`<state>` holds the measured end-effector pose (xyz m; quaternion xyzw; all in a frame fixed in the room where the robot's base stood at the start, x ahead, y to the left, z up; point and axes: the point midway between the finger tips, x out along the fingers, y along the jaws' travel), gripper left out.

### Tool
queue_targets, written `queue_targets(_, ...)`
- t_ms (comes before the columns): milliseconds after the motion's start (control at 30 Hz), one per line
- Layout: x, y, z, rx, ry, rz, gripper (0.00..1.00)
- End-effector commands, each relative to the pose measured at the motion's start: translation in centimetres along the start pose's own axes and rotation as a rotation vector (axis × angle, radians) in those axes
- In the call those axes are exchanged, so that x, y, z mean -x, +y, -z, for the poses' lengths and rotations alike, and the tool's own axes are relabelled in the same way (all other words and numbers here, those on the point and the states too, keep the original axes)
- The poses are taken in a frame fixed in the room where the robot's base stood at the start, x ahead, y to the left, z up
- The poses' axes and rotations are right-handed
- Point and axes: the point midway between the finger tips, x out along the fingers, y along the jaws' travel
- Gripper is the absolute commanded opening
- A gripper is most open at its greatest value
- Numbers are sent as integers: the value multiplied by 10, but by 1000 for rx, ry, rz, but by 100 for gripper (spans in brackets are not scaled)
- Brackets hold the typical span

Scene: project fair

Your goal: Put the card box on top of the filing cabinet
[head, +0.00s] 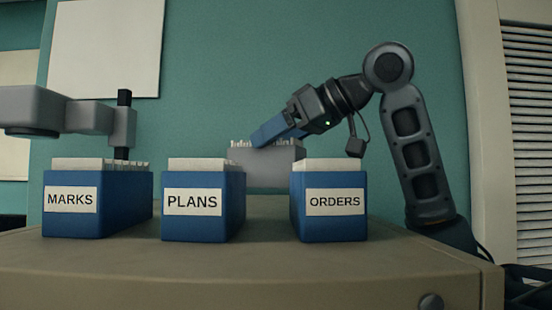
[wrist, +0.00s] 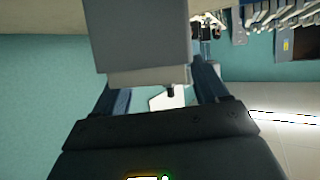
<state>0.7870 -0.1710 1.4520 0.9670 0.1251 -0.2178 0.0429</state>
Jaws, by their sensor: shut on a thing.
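The grey card box (head: 262,168), with a row of pale cards on top, is between and behind two blue boxes in the head view. My gripper (head: 272,132) reaches it from the upper right, with blue fingers shut on it. In the wrist view a grey face of the box (wrist: 140,45) fills the space between the fingers of my gripper (wrist: 152,80). The tan filing cabinet (head: 240,265) has its top below the box. The box's lower edge is near the back of that top; I cannot tell whether it touches.
Blue boxes labelled MARKS (head: 120,205), PLANS (head: 192,225) and ORDERS (head: 335,228) stand along the cabinet's front. A grey jointed fixture (head: 80,113) reaches in over MARKS from the left. Gaps separate the boxes. A louvred panel (head: 527,130) is at the right.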

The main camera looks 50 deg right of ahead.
Motion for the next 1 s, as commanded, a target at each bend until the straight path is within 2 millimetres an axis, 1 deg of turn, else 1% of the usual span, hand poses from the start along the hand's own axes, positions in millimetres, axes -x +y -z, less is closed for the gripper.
queue_targets(67, -3, -2, -2, -1, 1, 0, 23)
queue_targets(233, -12, -1, -24, -4, 0, -1, 23)
queue_targets(333, -17, -2, -33, -3, 1, -1, 23)
queue_targets(433, -19, -2, -36, -2, 2, -1, 23)
queue_targets(733, -20, -2, -39, -1, 2, 0, 23)
queue_targets(767, -20, -2, -39, -1, 1, 0, 75)
queue_targets(1000, -20, -2, -38, -1, 0, 0, 98)
